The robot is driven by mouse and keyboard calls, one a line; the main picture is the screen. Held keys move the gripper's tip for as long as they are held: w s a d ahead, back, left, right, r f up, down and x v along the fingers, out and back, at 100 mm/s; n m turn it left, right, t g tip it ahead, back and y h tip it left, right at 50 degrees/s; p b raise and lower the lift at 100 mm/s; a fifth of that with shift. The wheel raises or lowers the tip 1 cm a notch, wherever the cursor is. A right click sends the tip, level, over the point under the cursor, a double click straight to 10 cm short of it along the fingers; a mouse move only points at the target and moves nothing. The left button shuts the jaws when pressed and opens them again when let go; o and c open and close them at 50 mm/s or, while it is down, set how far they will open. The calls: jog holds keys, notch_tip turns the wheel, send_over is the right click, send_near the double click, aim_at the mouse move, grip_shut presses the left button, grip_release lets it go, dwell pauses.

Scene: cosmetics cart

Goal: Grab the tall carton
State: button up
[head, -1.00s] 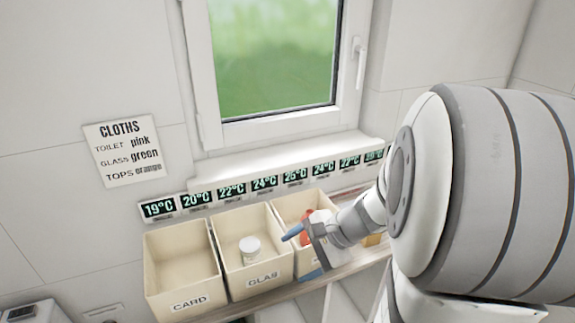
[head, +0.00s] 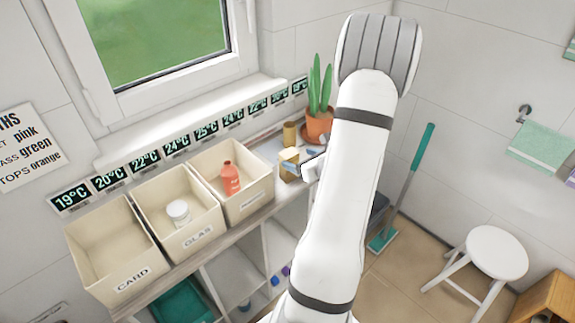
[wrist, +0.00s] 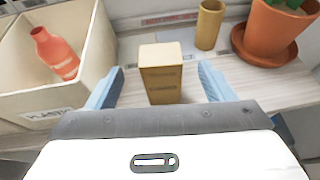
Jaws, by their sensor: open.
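The tall carton (wrist: 161,80) is a tan upright box with faint print on its front, standing on the pale shelf top. It shows in the wrist view between and ahead of my two blue fingers, apart from both. In the head view the carton (head: 289,160) stands right of the bins, partly hidden by my gripper (head: 303,165). My gripper (wrist: 158,88) is open and empty, with one finger to each side of the carton.
A bin with a coral bottle (wrist: 57,52) stands close on the left. A brown cylinder (wrist: 209,25) and a potted cactus (head: 319,110) stand behind and right. Bins labelled GLAS (head: 198,238) and CARD (head: 131,278) are farther left. Some bare shelf lies right of the carton.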

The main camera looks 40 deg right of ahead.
aim_at(293, 156)
jog(key=shift+p+x, duration=0.55)
jog(key=shift+x, duration=1.35)
jog(key=shift+f, duration=0.1)
jog(key=c, duration=1.3)
